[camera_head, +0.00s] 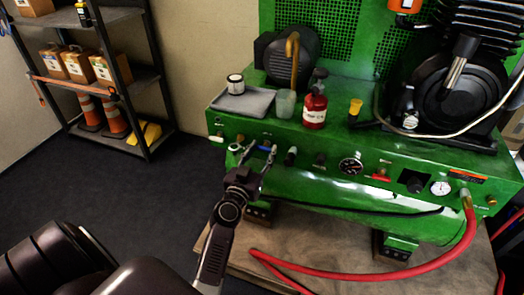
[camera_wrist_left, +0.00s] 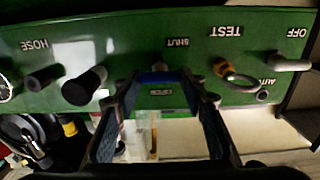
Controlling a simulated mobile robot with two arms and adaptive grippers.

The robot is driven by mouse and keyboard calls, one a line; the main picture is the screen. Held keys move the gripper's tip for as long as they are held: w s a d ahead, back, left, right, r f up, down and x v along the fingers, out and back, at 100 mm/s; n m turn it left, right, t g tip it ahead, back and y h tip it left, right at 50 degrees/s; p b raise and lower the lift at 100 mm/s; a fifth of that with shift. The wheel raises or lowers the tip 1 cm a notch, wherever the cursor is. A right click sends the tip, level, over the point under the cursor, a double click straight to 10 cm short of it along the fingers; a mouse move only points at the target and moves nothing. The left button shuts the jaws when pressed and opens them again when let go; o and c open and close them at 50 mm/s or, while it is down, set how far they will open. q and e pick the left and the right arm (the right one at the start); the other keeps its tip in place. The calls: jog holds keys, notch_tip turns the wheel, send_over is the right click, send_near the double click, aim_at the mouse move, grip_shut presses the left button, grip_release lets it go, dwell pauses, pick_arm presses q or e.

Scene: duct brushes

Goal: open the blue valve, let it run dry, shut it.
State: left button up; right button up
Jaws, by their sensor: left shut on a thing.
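The blue valve (camera_head: 266,148) is on the front panel of the green machine (camera_head: 330,185), left of a row of dark knobs. My left gripper (camera_head: 259,154) is at the panel with its fingers on either side of the valve's handle, shut on it. In the left wrist view, the blue handle (camera_wrist_left: 159,76) shows between the fingertips of the left gripper (camera_wrist_left: 160,98), which hide part of it. An upside-down label reading SHUT (camera_wrist_left: 178,43) is beside it. I cannot tell how far the valve is turned or whether anything flows. My right gripper is not in view.
A grey tray (camera_head: 257,107), a red bottle (camera_head: 315,105) and a cup (camera_head: 286,103) stand on the machine's ledge. A red hose (camera_head: 400,274) loops below. A shelf (camera_head: 140,75) stands left; the floor between is clear.

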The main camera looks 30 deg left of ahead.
pick_arm(q)
jog(key=shift+n, duration=0.6)
jog(key=n, duration=0.4)
jog(key=shift+a+p, duration=0.15)
jog(key=shift+p, duration=0.2)
jog(key=n, duration=0.4)
jog(key=shift+n, duration=0.3)
jog(key=n, duration=0.5)
jog(key=shift+a+f+p, duration=0.1)
jog(key=shift+p, duration=0.2)
jog(key=shift+n, duration=1.2)
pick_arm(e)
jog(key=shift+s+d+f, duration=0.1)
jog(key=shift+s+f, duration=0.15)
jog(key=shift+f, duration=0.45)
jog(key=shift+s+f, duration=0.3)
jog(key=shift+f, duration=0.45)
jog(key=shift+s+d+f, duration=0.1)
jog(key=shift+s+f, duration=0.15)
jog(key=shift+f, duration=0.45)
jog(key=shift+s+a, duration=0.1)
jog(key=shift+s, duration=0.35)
